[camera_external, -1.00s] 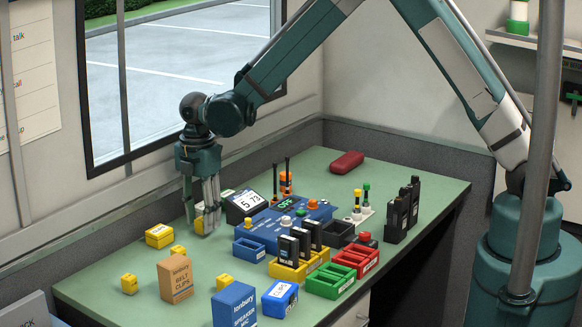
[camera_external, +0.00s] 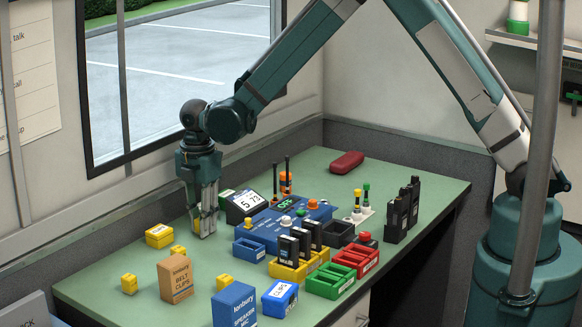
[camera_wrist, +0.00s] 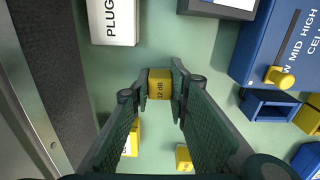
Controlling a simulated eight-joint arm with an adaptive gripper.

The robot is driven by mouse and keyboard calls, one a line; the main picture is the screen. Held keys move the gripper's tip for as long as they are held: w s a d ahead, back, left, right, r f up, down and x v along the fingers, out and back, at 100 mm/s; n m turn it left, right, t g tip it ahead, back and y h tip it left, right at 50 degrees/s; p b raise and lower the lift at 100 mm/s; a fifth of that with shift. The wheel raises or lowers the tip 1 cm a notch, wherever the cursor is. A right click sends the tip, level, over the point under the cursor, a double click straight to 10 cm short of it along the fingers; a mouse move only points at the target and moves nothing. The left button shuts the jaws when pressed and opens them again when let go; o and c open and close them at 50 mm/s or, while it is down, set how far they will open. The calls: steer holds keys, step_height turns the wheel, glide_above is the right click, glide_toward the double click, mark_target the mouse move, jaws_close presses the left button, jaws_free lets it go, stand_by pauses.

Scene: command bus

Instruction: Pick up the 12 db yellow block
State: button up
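The 12 dB yellow block (camera_wrist: 159,85) stands between my fingertips in the wrist view, with its "12 dB" marking showing. My gripper (camera_wrist: 160,75) points down and its two fingers press against the block's two sides. In the external view my gripper (camera_external: 204,230) is low at the green table, left of the display. There the fingers mostly hide the block. Other small yellow blocks lie nearby: one (camera_external: 178,251) and another (camera_external: 129,284) to the lower left, and one (camera_external: 223,283) behind the blue box.
A yellow box (camera_external: 159,236) is left of my gripper. The display (camera_external: 243,203) and blue console (camera_external: 270,236) are to the right. Brown (camera_external: 175,279) and blue (camera_external: 234,305) cartons stand in front. The window wall is close behind.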

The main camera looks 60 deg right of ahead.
steer(key=shift+r, duration=0.15)
step_height(320, 180, up, 10)
steer(key=shift+f+p, duration=0.15)
steer(key=shift+p, duration=0.4)
